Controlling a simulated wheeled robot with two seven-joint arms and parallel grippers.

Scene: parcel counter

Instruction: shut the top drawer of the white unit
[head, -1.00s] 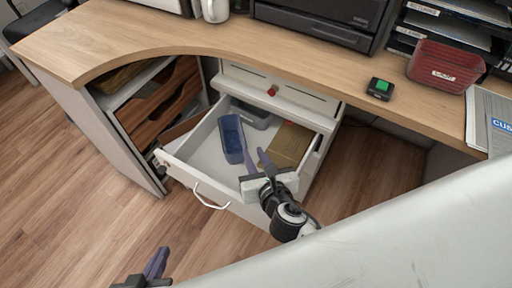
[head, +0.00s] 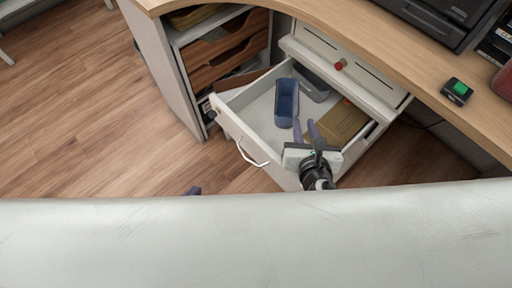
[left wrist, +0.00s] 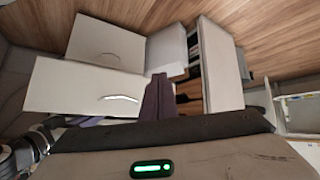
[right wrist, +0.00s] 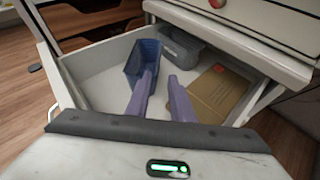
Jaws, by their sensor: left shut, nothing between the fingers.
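The white unit's drawer (head: 257,122) stands pulled far out, its wire handle (head: 252,155) on the front. The open drawer also shows in the right wrist view (right wrist: 98,72). My right gripper (head: 304,128) is over the drawer's inside near its front right side, fingers apart and empty; its fingers show in the right wrist view (right wrist: 160,88). My left gripper (head: 193,190) barely shows in front of the drawer, low and left of the handle. In the left wrist view its fingers (left wrist: 158,95) are together and empty, apart from the white drawer front (left wrist: 85,88).
Inside the drawer are a blue bin (head: 286,102), a grey container (head: 312,84) and a brown box (head: 342,122). A white panel with a red knob (head: 340,64) sits above, under the wooden counter (head: 400,62). Wooden floor (head: 90,110) is free at left.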

